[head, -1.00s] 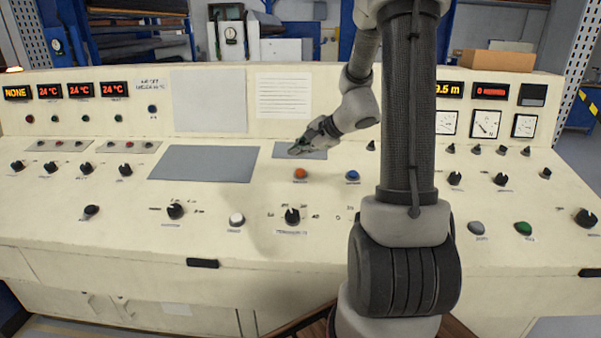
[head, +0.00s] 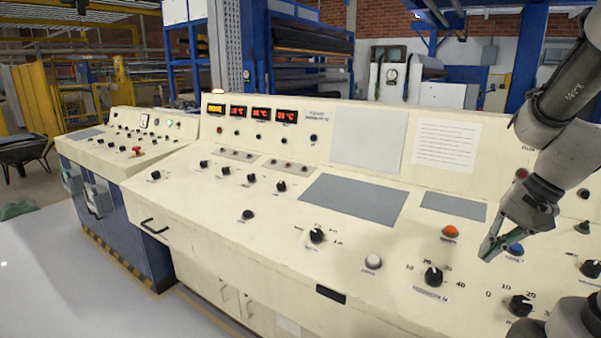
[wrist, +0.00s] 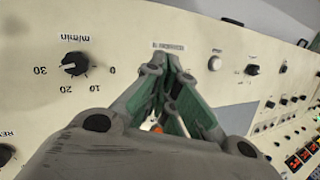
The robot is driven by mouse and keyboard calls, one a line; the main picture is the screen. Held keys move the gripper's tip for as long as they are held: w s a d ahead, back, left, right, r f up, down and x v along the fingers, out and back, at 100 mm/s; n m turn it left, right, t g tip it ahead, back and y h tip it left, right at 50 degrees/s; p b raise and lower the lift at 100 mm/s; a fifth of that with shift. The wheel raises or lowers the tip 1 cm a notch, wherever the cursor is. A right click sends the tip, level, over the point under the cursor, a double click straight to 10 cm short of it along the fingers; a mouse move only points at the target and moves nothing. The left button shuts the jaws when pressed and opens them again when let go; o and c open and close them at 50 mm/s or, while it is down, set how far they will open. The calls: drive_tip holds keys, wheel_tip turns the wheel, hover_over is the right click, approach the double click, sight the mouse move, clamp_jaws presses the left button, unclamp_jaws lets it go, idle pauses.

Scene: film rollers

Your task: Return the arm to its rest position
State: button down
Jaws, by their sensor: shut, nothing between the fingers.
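My gripper (head: 487,255) hangs at the right of the head view, above the sloped cream control panel (head: 290,228). Its fingers are together and hold nothing. It is close to the orange button (head: 450,231) and the blue button (head: 515,250), and I cannot tell its exact height over the panel. In the wrist view the green-grey fingers (wrist: 172,72) meet over the panel, with a black speed knob (wrist: 74,64) to their left and a pale button (wrist: 215,62) to their right. The fingers partly hide an orange spot behind them.
The console carries several knobs, a white button (head: 373,262) and red digital displays (head: 261,114). A second console (head: 128,140) stands at the left. A wheelbarrow (head: 24,155) is at the far left. Open grey floor (head: 70,270) lies at the lower left.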

drive_tip(key=s+a+r+n+t+h, duration=0.2)
drive_tip(key=s+r+n+h, duration=0.1)
drive_tip(key=s+r+n, duration=0.5)
drive_tip(key=shift+s+a+r+h, duration=0.25)
drive_tip(key=shift+s+r+h, duration=0.2)
drive_tip(key=shift+r, duration=0.4)
drive_tip(key=shift+s+d, duration=0.1)
